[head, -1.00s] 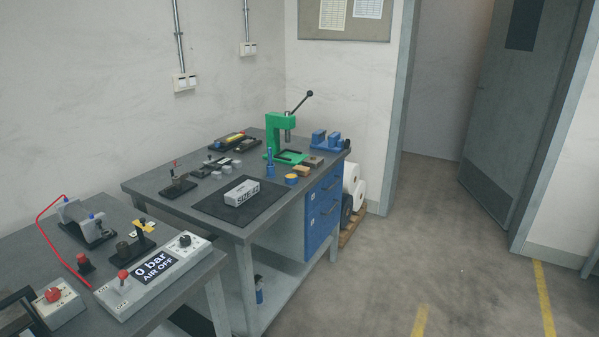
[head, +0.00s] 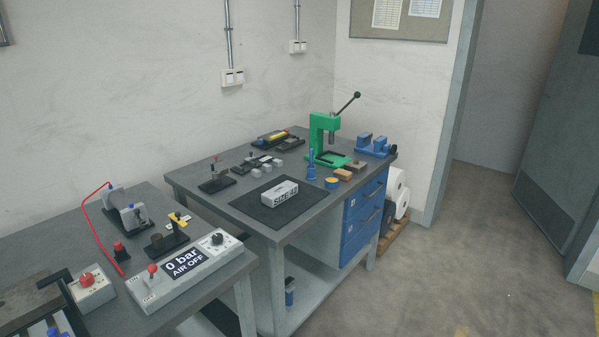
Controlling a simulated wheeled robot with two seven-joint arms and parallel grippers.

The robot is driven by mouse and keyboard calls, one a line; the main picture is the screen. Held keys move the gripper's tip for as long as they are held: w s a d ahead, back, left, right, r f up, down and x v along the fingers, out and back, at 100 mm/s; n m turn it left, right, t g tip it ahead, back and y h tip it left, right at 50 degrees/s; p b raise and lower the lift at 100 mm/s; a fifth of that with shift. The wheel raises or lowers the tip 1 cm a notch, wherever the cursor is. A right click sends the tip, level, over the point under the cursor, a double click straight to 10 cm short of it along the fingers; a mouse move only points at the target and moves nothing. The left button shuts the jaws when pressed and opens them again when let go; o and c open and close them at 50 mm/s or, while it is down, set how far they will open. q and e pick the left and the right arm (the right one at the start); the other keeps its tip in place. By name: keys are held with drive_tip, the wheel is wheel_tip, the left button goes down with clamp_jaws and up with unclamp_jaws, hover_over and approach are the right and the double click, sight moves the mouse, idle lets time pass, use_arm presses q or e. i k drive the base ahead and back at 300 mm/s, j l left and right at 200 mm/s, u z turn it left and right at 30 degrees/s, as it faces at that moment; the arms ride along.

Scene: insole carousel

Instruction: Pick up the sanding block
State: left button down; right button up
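Two small blocks lie near the right edge of the far bench, in front of the green press. One is a tan block (head: 343,174); the other is a darker brown-grey block (head: 356,166) just behind it. Either may be the sanding block; they are too small here to tell which. Both lie flat on the bench top with nothing on them. Neither of my grippers is in view.
The far bench (head: 205,178) carries a green press (head: 322,138), a blue vise (head: 374,146), a blue bottle (head: 311,165), a yellow-and-blue tin (head: 331,183) and a white box (head: 280,191) on a black mat. The near bench has an air panel (head: 180,270). Floor (head: 440,270) at right is clear.

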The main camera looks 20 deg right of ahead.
sight(344, 175)
drive_tip(key=i+l+u, duration=0.45)
drive_tip(key=l, duration=0.15)
drive_tip(key=l+u, duration=0.2)
drive_tip(key=l, duration=0.15)
drive_tip(key=i+l+u, duration=0.25)
drive_tip(key=i+l, duration=0.15)
drive_tip(key=l, duration=0.45)
drive_tip(key=i+l+u, duration=0.1)
drive_tip(key=l, duration=0.55)
drive_tip(key=i+l, duration=0.15)
drive_tip(key=l, duration=0.5)
drive_tip(key=i+l, duration=0.1)
drive_tip(key=l, duration=0.5)
drive_tip(key=i+l+u, duration=0.1)
drive_tip(key=l, duration=0.55)
